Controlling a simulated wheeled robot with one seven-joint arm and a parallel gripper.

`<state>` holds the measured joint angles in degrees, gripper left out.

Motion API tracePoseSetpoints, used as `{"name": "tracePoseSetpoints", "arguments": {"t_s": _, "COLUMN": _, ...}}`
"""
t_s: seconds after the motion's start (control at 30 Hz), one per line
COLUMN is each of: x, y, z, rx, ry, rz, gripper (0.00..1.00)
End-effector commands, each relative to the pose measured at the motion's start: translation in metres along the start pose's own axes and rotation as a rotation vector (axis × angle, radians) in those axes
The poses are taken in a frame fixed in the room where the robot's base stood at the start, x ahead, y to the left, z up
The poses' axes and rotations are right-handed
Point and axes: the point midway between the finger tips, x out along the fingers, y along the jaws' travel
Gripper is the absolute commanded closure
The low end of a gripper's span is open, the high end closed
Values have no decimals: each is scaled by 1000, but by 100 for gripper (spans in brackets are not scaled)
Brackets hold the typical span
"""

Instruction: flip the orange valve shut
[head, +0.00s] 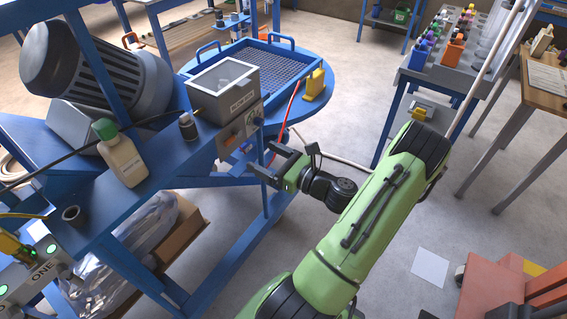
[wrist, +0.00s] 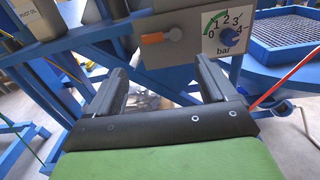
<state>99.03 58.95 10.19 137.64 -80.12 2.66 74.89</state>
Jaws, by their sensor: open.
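The orange valve (wrist: 153,38) is a small lever on the grey panel under the mixer's grey box. In the head view the orange valve (head: 230,141) is small on the panel's front. My gripper (head: 265,163) is in front of the panel, apart from it and a little lower. In the wrist view my gripper (wrist: 160,72) has its two dark fingers wide apart with nothing between them. The valve shows above the gap between the fingertips.
A pressure gauge (wrist: 228,33) marked in bar sits right of the valve. A blue mesh tray (head: 275,64) and a red hose (head: 288,118) are nearby. A white bottle (head: 122,157) and dark bottle (head: 188,127) stand on the blue frame. Open floor lies right of the frame.

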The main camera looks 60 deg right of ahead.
Motion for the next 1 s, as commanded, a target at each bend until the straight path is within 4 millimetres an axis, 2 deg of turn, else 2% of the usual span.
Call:
{"name": "tracePoseSetpoints", "arguments": {"t_s": 0.03, "x": -15, "y": -1, "z": 2, "rx": 4, "ry": 0, "rz": -7, "gripper": 16}}
{"name": "tracePoseSetpoints", "arguments": {"t_s": 0.1, "x": -33, "y": -1, "z": 2, "rx": 1, "ry": 0, "rz": -6, "gripper": 16}}
{"name": "tracePoseSetpoints", "arguments": {"t_s": 0.2, "x": -51, "y": -1, "z": 2, "rx": 1, "ry": -1, "rz": -5, "gripper": 16}}
{"name": "tracePoseSetpoints", "arguments": {"t_s": 0.3, "x": -61, "y": 0, "z": 1, "rx": 1, "ry": -2, "rz": -1, "gripper": 16}}
{"name": "tracePoseSetpoints", "arguments": {"t_s": 0.9, "x": -64, "y": 0, "z": 0, "rx": 1, "ry": -1, "rz": 1, "gripper": 16}}
{"name": "tracePoseSetpoints", "arguments": {"t_s": 1.0, "x": -58, "y": 6, "z": 2, "rx": -29, "ry": 19, "rz": 35, "gripper": 16}}
